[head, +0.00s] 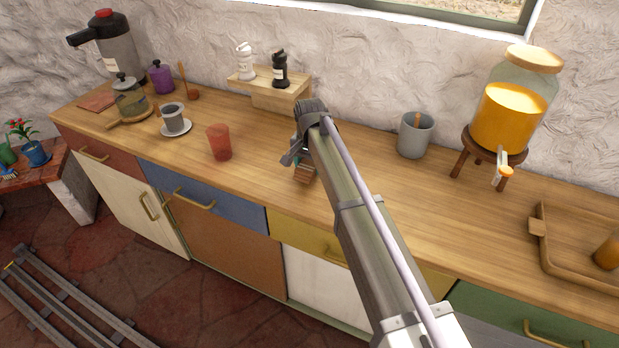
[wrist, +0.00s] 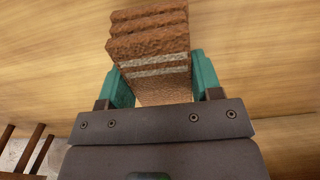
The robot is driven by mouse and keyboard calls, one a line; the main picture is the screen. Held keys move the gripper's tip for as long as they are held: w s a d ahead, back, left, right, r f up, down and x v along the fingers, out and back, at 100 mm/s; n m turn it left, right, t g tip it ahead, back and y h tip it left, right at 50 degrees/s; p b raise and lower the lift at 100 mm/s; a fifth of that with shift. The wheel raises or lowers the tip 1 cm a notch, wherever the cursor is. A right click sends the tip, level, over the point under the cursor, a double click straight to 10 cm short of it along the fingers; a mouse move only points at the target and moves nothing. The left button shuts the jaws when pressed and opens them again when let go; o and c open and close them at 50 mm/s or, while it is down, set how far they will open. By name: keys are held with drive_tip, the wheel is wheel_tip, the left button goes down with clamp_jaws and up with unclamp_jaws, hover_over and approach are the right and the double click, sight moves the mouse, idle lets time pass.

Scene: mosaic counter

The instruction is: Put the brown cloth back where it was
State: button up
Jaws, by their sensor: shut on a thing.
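The brown cloth (wrist: 150,48) is folded in layers with pale stripes across it. In the wrist view it sits between the two teal fingers of my gripper (wrist: 160,72), which is shut on it. In the head view the cloth (head: 306,174) shows as a small brown piece below my gripper (head: 300,158), over the middle of the wooden counter (head: 350,205). My arm hides part of it. I cannot tell whether the cloth touches the counter.
A red cup (head: 219,142) stands to the left and a grey mug (head: 415,135) to the right. A small shelf (head: 268,82) with two bottles is behind. A flat reddish piece (head: 97,101) lies far left. A drink dispenser (head: 508,112) and a wooden tray (head: 570,262) are right.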

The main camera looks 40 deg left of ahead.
sight(309, 162)
wheel_tip(309, 162, down, 3)
drive_tip(key=shift+a+f+b, duration=0.1)
drive_tip(key=shift+f+b, duration=0.1)
drive_tip(key=shift+b, duration=0.75)
drive_tip(key=shift+r, duration=0.35)
drive_tip(key=shift+f, duration=0.15)
drive_tip(key=o, duration=0.4)
drive_tip(key=shift+f, duration=0.1)
drive_tip(key=o, duration=0.5)
wheel_tip(309, 162, up, 13)
drive_tip(key=p, duration=1.2)
drive_tip(key=shift+f+p, duration=0.15)
drive_tip(key=shift+p, duration=0.25)
drive_tip(key=shift+f, duration=0.1)
